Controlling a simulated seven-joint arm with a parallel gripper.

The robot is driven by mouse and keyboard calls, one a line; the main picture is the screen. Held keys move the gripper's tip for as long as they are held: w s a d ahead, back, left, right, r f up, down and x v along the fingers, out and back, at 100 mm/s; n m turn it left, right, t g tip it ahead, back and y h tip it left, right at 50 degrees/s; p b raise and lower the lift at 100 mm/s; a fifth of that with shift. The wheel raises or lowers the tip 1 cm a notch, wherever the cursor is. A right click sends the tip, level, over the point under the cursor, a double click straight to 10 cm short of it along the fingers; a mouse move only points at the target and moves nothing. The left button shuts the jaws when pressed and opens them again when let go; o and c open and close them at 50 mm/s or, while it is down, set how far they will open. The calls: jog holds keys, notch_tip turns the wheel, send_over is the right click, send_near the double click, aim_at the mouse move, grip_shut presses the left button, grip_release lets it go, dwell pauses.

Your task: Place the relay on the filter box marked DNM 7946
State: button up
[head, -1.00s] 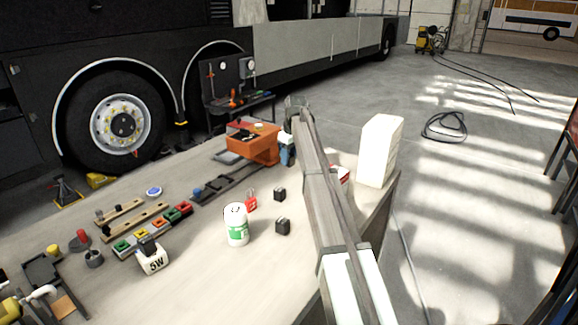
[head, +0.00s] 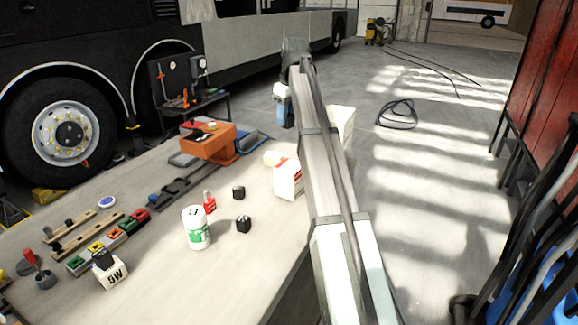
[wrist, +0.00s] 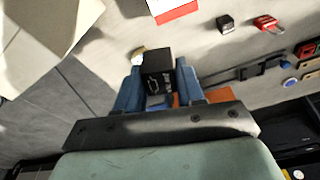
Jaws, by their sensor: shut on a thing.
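My gripper (head: 285,112) is up beyond the table's far edge in the head view, blue fingers pointing down. In the wrist view, its fingers (wrist: 158,88) are shut on a black cube-shaped relay (wrist: 156,62) with pale marks on one face. A tall cream box (head: 343,118) stands partly behind my arm; it also shows at upper left in the wrist view (wrist: 45,35). A smaller white-and-red box (head: 287,182) stands left of my arm, and its red side shows in the wrist view (wrist: 174,14). I cannot read DNM 7946 on either box.
Two black cubes (head: 238,192) (head: 243,224), a red padlock (head: 209,202) and a white-green bottle (head: 196,228) stand on the table. An orange bin (head: 208,142) is left of my gripper. The table's right edge drops to open floor.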

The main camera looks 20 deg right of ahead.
send_over(288, 164)
jog(key=s+f+m, duration=0.1)
jog(key=shift+d+f, duration=0.15)
jog(key=shift+f, duration=4.85)
jog(key=shift+f, duration=0.1)
jog(key=o, duration=1)
jog(key=r, duration=0.4)
jog(key=s+r, duration=0.1)
jog(key=r, duration=0.7)
jog(key=shift+s+d, duration=0.3)
jog(key=shift+d, duration=0.05)
